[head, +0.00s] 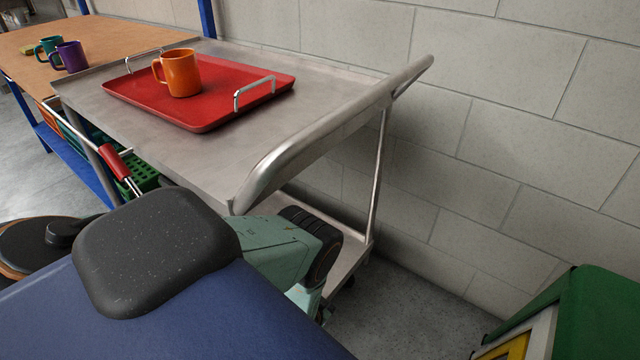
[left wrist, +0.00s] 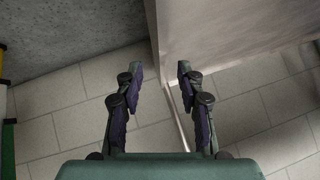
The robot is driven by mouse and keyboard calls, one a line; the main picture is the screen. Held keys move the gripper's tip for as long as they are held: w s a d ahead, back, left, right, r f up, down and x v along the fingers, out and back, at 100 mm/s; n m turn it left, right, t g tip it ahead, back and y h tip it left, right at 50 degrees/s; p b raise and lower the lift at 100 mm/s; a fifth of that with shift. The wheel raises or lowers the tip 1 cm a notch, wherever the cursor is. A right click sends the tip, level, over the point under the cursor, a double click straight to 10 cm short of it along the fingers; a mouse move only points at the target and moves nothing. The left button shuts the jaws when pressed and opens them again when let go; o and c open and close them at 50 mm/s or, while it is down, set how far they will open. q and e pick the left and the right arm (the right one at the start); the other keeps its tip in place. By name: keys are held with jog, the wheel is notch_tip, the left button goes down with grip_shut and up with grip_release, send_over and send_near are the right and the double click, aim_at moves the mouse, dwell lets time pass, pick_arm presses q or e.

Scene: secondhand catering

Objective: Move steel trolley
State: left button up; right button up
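The steel trolley (head: 225,160) stands along the block wall, with its tubular handle (head: 290,160) at its right end. A red tray (head: 215,115) with two metal grips lies on its top, and an orange mug (head: 182,75) stands on the tray. My left gripper (left wrist: 160,72) is open in the left wrist view. A thin metal edge or post of the trolley (left wrist: 155,40) runs down between its fingers; I cannot tell whether they touch it. In the head view the left fingers are hidden behind my arm. My right gripper is not in view.
A wooden-topped table (head: 100,40) with a purple mug (head: 70,56) and a teal mug (head: 48,47) adjoins the trolley's left end. A green bin or cabinet (head: 600,315) stands at the lower right. Bare floor (head: 405,310) lies between it and the trolley.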

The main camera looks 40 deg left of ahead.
pick_arm(q)
jog(key=shift+b+x, duration=0.55)
jog(key=shift+x, duration=0.85)
jog(key=shift+r, duration=0.1)
jog(key=shift+c, duration=0.2)
grip_shut()
